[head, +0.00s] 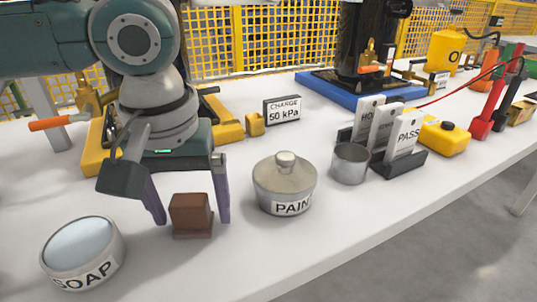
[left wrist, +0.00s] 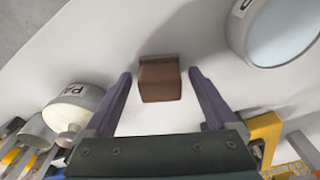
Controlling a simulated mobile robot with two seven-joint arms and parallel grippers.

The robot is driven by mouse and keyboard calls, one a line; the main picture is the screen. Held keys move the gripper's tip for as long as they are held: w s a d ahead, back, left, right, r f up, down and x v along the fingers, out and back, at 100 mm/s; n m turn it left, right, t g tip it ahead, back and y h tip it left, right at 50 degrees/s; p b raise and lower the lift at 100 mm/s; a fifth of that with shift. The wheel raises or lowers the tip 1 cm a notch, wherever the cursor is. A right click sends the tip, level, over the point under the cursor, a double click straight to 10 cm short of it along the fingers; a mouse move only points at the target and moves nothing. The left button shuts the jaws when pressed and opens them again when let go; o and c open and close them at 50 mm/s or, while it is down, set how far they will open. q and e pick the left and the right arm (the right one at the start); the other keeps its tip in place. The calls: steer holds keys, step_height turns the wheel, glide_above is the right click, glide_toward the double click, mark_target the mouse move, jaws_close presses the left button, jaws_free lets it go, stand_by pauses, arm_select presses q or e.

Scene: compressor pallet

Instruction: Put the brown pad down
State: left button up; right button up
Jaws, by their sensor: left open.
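The brown pad (head: 191,214) is a small brown block with a slightly wider base. It stands on the white table between the soap dish and the paint pot. My left gripper (head: 192,218) points down over it with one purple finger on each side. The fingers are open, with gaps between them and the pad. The left wrist view shows the pad (left wrist: 160,80) between and just beyond the two fingertips (left wrist: 160,74). My right gripper is in neither view.
The soap dish (head: 82,252) stands at front left, and the lidded paint pot (head: 284,184) stands close to the right. The table's front right is clear.

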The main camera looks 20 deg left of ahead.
mark_target(186, 209)
arm_select(q)
steer(key=shift+r, duration=0.2)
step_height(186, 209, up, 12)
steer(key=s+p, duration=0.1)
steer(key=p, duration=0.4)
steer(key=s+d+f+m+t+h, duration=0.1)
steer(key=s+d+f+m+h, duration=0.1)
steer(key=s+d+f+m, duration=0.3)
steer(key=s+d+f+m+t+h, duration=0.1)
steer(key=s+d+f+m+h, duration=0.1)
steer(key=d, duration=0.5)
steer(key=s+a+f+y, duration=0.2)
steer(key=s+a+y, duration=0.1)
steer(key=s+a, duration=0.5)
steer(key=shift+a+f, duration=0.4)
steer(key=shift+a, duration=0.05)
